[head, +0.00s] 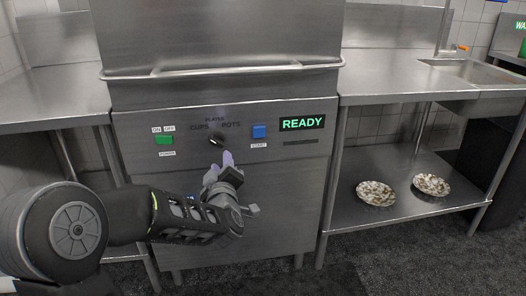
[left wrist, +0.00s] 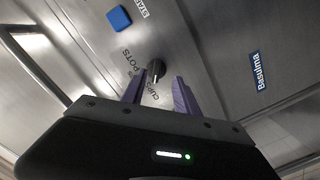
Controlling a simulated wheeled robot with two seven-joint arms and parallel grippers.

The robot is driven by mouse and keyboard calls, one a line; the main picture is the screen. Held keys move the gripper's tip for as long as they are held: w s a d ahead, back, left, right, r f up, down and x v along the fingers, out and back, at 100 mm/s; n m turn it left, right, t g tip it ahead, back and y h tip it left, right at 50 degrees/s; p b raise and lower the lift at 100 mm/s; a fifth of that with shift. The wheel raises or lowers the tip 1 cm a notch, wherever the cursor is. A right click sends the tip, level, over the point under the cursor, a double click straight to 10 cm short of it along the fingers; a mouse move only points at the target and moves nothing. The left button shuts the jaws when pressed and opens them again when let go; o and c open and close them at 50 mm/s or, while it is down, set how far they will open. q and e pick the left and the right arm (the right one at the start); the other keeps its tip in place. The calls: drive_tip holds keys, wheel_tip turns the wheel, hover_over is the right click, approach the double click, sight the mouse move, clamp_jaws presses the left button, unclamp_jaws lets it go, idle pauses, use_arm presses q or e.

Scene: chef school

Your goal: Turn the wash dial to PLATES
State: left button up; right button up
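The wash dial (head: 216,141) is a small dark knob on the steel dishwasher's front panel. CUPS is printed at its left, PLATES above and POTS at its right. Which word it points to is hard to tell. My left gripper (head: 221,162) is just below the dial, with its purple fingers pointing up at the panel. In the left wrist view the dial (left wrist: 156,70) lies just beyond the gap between the two spread fingers of the left gripper (left wrist: 161,83). The fingers are open and empty, apart from the dial. My right gripper is not in view.
A green power button (head: 164,140) sits left of the dial. A blue start button (head: 259,131) and a display (head: 303,123) reading READY are to the right. A steel handle bar (head: 220,71) runs above. Two dirty plates (head: 376,193) (head: 431,184) lie on the right lower shelf.

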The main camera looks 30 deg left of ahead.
sight(217, 144)
use_arm(q)
drive_tip(key=shift+s+a+r+n+y, duration=0.1)
drive_tip(key=shift+a+r+n+y, duration=0.2)
drive_tip(key=shift+r+n+y, duration=0.25)
drive_tip(key=shift+a, duration=0.1)
drive_tip(key=b+x, duration=0.1)
drive_tip(key=x, duration=0.6)
drive_tip(key=shift+w+a, duration=0.15)
drive_tip(key=shift+w, duration=0.15)
clamp_jaws()
